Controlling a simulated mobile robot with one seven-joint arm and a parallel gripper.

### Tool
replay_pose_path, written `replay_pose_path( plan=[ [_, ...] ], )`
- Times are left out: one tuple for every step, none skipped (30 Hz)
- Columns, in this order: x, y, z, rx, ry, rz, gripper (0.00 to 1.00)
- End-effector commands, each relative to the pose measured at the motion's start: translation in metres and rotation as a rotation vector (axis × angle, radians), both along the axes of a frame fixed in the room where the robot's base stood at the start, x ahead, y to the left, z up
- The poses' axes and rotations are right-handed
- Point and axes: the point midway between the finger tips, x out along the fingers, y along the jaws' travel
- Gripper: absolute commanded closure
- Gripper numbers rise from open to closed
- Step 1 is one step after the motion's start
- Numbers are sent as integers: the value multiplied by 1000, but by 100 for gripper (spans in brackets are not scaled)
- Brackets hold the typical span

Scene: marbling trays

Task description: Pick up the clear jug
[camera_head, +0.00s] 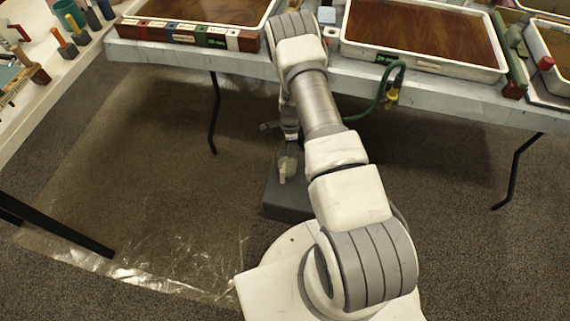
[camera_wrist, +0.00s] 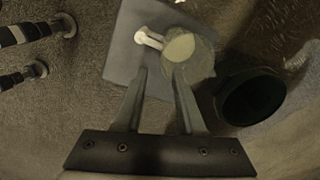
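The clear jug (camera_wrist: 188,54) stands on a dark grey block on the floor, seen from above in the wrist view with its pale handle (camera_wrist: 150,38) toward the upper left. In the head view the jug (camera_head: 287,166) shows small and pale below the end of my arm. My gripper (camera_wrist: 161,72) is open and above the jug, its fingers apart and pointing toward it. The right fingertip overlaps the jug's near edge in the picture; I cannot tell whether it touches. Nothing is held.
The grey block (camera_head: 284,205) sits near the table's front edge. A table with marbling trays (camera_head: 420,62) stands behind, a green hose (camera_head: 375,108) hanging from it. A dark round container (camera_wrist: 250,97) lies right of the jug in the wrist view. Open floor is at left.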

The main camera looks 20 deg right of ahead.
Motion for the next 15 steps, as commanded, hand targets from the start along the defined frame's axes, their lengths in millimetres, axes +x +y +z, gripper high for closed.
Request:
replay_pose_path(
  plan=[
    [-2,-1,-8,-1,2,-11,61],
    [-2,-1,-9,-2,3,-15,61],
    [-3,-2,-12,-3,4,-20,61],
    [-4,-2,-14,-3,4,-23,61],
    [-4,-2,-16,-3,5,-25,61],
    [-5,-2,-20,-3,6,-27,61],
    [-5,-2,-23,-3,6,-28,61],
    [-5,-2,-27,-3,6,-28,61],
    [-5,-2,-35,-3,7,-28,61],
    [-5,-2,-40,-3,8,-27,61],
    [-5,-2,-46,-3,7,-27,61],
    [-5,-2,-54,-3,8,-26,61],
    [-5,-2,-59,-2,8,-26,61],
    [-5,-2,-64,-2,7,-26,61],
    [-5,-2,-70,-2,7,-27,61]
  ],
)
